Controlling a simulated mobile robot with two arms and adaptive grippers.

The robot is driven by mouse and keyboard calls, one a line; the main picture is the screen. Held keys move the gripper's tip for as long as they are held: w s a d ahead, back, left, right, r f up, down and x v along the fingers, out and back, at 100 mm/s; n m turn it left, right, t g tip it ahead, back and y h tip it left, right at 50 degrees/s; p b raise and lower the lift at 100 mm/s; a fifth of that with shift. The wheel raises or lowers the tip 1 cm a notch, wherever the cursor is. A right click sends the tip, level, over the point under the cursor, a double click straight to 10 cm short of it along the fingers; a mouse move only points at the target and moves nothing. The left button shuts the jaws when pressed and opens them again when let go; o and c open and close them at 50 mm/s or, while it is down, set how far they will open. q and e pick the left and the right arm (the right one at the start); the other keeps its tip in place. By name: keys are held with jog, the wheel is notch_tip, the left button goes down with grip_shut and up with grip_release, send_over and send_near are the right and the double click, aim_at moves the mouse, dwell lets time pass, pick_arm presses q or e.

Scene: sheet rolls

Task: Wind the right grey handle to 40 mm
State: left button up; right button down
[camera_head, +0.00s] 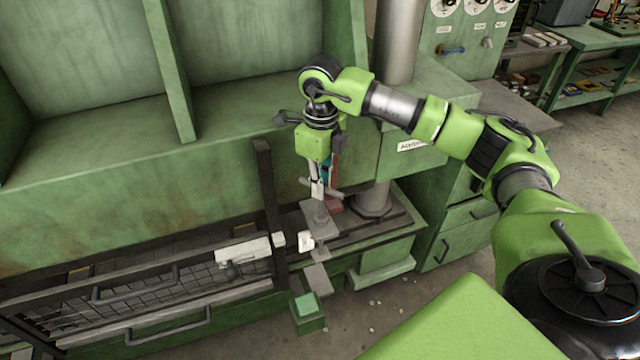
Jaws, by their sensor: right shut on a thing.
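My right gripper (317,178) reaches down from my green arm to the front of the green machine. It is shut on the right grey handle (334,194), a small bar on top of a grey block (320,219). The fingers cover part of the handle, so its exact angle is hard to tell. A small white tag (306,241) with dark marks hangs just below and left of the block; its writing is too small to read. My left gripper is not in view.
A dark upright post (268,200) stands close left of the gripper. A wire-mesh guard with long handles (135,285) runs along the lower left. A thick steel column (374,200) stands at the right. A small green box (307,312) is below.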

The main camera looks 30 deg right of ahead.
jog(key=m, duration=0.4)
jog(key=m+p, duration=0.1)
jog(key=m, duration=0.3)
jog(key=shift+m, duration=0.4)
jog(key=c, duration=1.7)
grip_release()
notch_tip(320, 180, up, 10)
jog(key=p, duration=0.6)
jog(key=shift+p, duration=0.35)
